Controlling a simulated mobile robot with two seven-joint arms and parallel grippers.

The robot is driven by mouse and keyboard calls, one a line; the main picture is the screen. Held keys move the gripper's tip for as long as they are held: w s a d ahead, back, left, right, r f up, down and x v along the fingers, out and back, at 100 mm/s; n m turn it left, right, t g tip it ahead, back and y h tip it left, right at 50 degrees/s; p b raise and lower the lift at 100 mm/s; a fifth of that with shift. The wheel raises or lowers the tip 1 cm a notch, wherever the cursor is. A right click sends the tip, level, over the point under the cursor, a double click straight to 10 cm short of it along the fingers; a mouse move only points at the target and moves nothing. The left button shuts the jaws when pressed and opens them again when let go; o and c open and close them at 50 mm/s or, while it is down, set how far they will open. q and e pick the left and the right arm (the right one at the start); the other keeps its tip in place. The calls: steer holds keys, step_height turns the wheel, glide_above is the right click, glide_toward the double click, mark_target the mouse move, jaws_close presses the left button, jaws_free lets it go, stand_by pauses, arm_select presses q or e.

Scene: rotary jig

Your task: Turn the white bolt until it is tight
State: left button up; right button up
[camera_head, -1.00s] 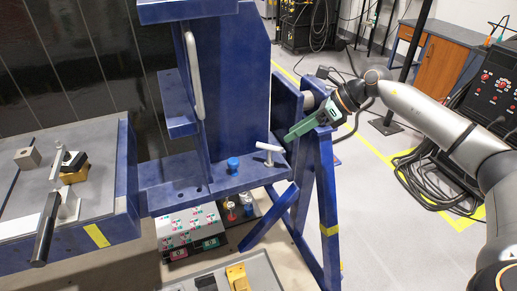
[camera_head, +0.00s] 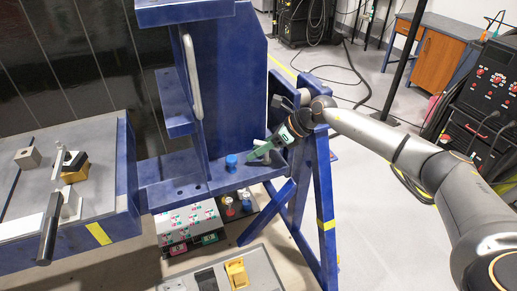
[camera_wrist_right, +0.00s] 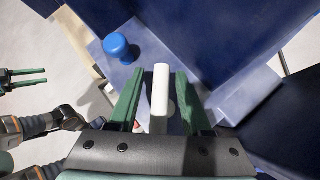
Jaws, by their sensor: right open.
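The white bolt (camera_wrist_right: 160,92) with its bar-like handle stands on the blue jig's lower plate (camera_head: 190,188). In the right wrist view it lies between the two green fingers of my right gripper (camera_wrist_right: 161,78), which is open with a gap on both sides. In the head view the right gripper (camera_head: 256,153) comes in from the right over the plate and hides most of the bolt. My left gripper (camera_wrist_right: 28,78) shows at the left edge of the right wrist view, its fingers apart and empty.
A blue knob (camera_head: 232,162) stands on the same plate, left of the right gripper; it also shows in the right wrist view (camera_wrist_right: 117,46). The jig's upright wall (camera_head: 235,80) rises behind. A blue support frame (camera_head: 325,200) stands close under the right arm.

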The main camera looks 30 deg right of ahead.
jaws_close()
stand_by(0.6)
